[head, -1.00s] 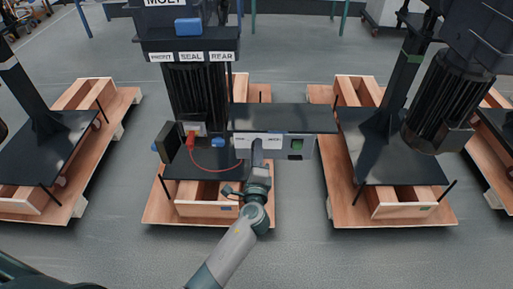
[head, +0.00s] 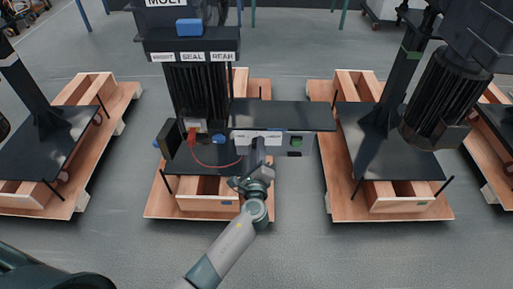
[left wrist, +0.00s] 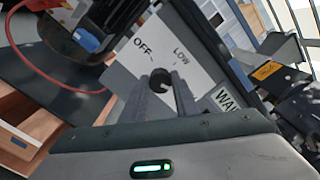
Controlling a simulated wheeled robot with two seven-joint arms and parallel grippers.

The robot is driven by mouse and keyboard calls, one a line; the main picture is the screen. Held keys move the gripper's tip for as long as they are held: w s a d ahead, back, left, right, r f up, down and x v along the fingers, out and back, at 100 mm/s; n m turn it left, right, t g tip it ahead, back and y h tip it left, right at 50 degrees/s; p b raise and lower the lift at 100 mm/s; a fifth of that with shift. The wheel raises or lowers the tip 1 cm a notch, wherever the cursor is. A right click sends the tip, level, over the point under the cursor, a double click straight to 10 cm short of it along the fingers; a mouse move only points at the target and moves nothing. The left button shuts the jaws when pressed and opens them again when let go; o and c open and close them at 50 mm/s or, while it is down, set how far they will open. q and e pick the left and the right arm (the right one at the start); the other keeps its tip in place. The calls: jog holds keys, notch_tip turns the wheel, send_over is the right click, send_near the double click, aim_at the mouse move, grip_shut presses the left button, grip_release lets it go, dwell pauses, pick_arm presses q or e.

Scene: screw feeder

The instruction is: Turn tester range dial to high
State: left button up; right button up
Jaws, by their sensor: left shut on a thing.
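The tester is a box with a dark flat top (head: 290,117) and a pale front panel (head: 307,143); a green part (head: 296,141) shows at its right. My left gripper (head: 257,145) is at the panel's left part. In the left wrist view, the fingers (left wrist: 161,92) are closed around the small dark range dial (left wrist: 160,79), at the panel (left wrist: 125,75) printed OFF and LOW. Other range marks are hidden, and I cannot tell where the dial points. My right gripper is not in view.
A red cable (head: 205,164) loops from the small unit at left toward the tester. A black column with labels (head: 193,57) stands behind. Neighbouring wooden pallets with black plates (head: 375,155) lie right and left. Grey floor is clear in front.

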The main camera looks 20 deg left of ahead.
pick_arm(q)
jog(key=o, duration=1.1)
jog(key=shift+c, duration=0.2)
jog(key=shift+s+d, duration=0.1)
jog(key=shift+s, duration=0.05)
jog(key=b+v, duration=0.2)
jog(key=v, duration=1.5)
jog(key=shift+b, duration=0.4)
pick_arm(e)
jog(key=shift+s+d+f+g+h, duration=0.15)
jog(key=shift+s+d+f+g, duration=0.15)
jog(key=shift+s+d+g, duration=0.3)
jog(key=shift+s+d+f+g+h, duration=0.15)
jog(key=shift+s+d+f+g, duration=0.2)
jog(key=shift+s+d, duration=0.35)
